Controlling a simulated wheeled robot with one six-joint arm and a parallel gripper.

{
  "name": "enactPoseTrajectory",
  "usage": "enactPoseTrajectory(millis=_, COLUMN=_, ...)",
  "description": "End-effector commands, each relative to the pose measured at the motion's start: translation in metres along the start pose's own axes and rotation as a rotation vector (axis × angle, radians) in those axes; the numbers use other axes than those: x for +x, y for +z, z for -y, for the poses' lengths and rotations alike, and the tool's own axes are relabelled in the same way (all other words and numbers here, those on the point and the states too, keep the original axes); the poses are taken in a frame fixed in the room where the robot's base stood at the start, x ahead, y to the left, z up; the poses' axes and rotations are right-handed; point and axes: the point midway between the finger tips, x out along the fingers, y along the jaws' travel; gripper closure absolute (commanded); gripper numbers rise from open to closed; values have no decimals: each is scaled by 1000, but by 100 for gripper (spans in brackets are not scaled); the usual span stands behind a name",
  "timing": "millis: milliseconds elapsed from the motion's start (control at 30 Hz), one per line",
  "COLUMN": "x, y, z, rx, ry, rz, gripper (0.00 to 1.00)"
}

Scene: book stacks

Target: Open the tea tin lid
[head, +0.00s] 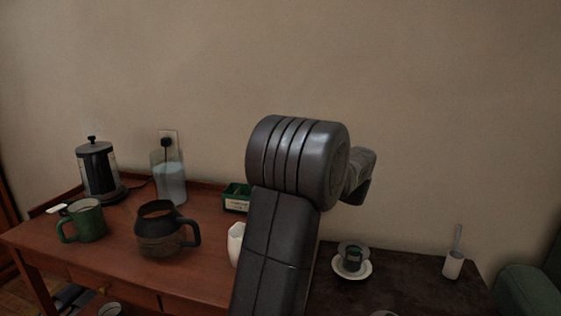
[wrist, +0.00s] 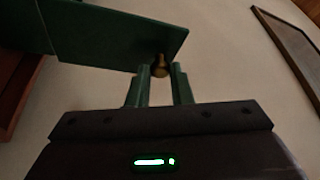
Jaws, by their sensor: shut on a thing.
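The tea tin (head: 237,204) is a small green box with a pale label, at the back of the wooden table in the head view, just left of my arm. In the wrist view a flat green panel, the lid (wrist: 115,32), carries a small brass knob (wrist: 160,66). My gripper (wrist: 161,72) is shut on the knob, one finger on each side of it. More green surface shows at the upper left. In the head view my arm hides the gripper, and I cannot tell the lid's angle there.
On the wooden table (head: 205,228) stand a glass coffee pot (head: 158,238), a green mug (head: 88,220), a glass jar (head: 170,184), a French press (head: 97,170) and a white vessel (head: 236,243) beside my arm. A cup on a saucer (head: 352,270) stands on the dark surface at right.

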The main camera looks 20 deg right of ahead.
Motion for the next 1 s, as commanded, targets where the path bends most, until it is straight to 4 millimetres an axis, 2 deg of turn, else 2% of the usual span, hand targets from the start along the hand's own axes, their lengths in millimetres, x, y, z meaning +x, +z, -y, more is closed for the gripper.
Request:
enactPoseTrajectory(millis=367, x=-1, y=1, z=-1, rx=4, ry=-2, rz=1, gripper=100)
enactPoseTrajectory(millis=400, x=-1, y=1, z=-1, rx=4, ry=-2, rz=1, gripper=79)
enactPoseTrajectory(millis=500, x=-1, y=1, z=-1, rx=4, ry=-2, rz=0, gripper=59)
enactPoseTrajectory(millis=833, x=-3, y=0, z=-1, rx=3, ry=-2, rz=-1, gripper=59)
enactPoseTrajectory(millis=1000, x=-23, y=-1, z=0, rx=4, ry=0, rz=-4, gripper=59)
